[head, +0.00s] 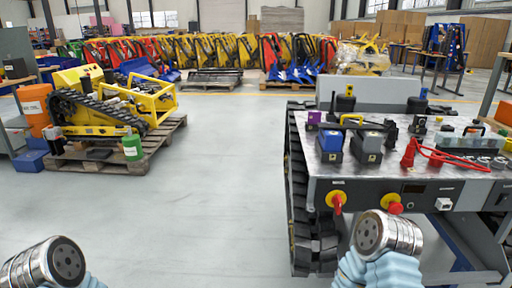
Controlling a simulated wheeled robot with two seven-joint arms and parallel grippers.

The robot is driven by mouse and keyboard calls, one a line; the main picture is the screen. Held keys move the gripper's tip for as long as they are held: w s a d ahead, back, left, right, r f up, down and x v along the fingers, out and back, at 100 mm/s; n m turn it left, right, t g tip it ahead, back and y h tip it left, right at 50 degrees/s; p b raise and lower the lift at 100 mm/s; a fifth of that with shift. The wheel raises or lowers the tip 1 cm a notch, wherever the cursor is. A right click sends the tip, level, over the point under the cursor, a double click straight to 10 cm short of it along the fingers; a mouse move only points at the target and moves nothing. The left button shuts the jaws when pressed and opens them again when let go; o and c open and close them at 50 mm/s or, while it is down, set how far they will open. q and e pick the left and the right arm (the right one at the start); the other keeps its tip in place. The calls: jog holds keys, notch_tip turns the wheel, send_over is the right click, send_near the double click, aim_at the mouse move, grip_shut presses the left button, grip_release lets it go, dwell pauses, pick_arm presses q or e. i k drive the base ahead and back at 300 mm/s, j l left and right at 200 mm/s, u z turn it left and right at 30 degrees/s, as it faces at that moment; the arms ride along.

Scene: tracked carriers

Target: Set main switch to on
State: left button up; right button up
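A tracked carrier (345,172) with a flat metal top stands at the right. On its front panel is a red rotary knob on a round yellow plate (336,200), which looks like the main switch. Its red handle hangs roughly downward, and the small label above it is too small to read. A red push button (395,207) on a yellow base sits to its right. The silver end of my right arm is just below that button in the picture, and the silver end of my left arm is at the bottom left. No gripper fingers show.
Batteries (368,146), a red cable (445,157) and small parts lie on the carrier's top. A white socket (443,204) is on its panel. A yellow tracked machine (100,105) stands on a pallet at the left. The grey floor between is clear.

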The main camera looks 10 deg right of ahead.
aim_at(337, 200)
jog(key=z, duration=1.35)
